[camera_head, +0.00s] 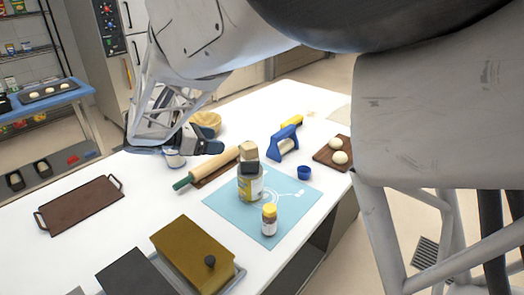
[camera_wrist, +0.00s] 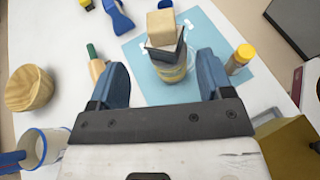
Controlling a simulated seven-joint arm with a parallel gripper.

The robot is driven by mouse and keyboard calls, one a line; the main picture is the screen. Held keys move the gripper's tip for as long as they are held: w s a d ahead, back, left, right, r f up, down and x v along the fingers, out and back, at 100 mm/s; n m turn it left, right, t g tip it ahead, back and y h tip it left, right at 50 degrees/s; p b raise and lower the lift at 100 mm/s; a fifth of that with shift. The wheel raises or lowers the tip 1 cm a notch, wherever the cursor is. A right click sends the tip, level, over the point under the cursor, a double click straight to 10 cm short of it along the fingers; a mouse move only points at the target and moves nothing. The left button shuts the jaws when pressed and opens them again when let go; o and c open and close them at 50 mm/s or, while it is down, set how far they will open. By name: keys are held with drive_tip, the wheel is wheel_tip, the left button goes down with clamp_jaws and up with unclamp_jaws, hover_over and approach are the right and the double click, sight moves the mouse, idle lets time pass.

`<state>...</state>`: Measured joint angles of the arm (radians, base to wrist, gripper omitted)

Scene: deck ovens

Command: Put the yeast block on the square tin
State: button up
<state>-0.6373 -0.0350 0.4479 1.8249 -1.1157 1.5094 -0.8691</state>
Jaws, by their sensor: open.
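A beige block (camera_head: 248,150), which looks like the yeast block, rests on a small dark square piece (camera_head: 249,168) on top of a round labelled can (camera_head: 250,188). The block (camera_wrist: 161,27), dark piece (camera_wrist: 168,50) and can (camera_wrist: 173,73) also show in the wrist view. The dark piece may be the square tin; I cannot tell for sure. My gripper (camera_head: 205,147) is open and empty, left of the stack in the head view. In the wrist view its blue fingers (camera_wrist: 163,60) stand apart, with the stack beyond and between them.
The can stands on a blue mat (camera_head: 220,205), with a yellow-capped jar (camera_head: 269,219) nearby. A rolling pin (camera_head: 212,167), wooden bowl (camera_head: 207,121) and white mug (camera_wrist: 42,147) are close to my gripper. A lidded golden box (camera_head: 188,250) sits in front; the left tabletop has free room.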

drive_tip(key=s+d+r+m+g+y, duration=0.1)
drive_tip(key=s+d+m+g+y, duration=0.15)
drive_tip(key=s+d+m, duration=0.55)
drive_tip(key=s+d+r+m+g+y, duration=0.1)
drive_tip(key=s+d+m+g+y, duration=0.15)
drive_tip(key=s+d, duration=0.6)
drive_tip(key=s+d+f+m+t+y, duration=0.1)
drive_tip(key=s+d+m+y, duration=0.2)
drive_tip(key=s+d+m, duration=0.2)
drive_tip(key=s+d+m+t+y, duration=0.1)
drive_tip(key=s+d+m+y, duration=0.3)
drive_tip(key=s+m, duration=0.3)
drive_tip(key=s, duration=0.3)
drive_tip(key=shift+s+d+f+y, duration=0.3)
drive_tip(key=shift+s+d+f, duration=0.05)
drive_tip(key=shift+d, duration=0.05)
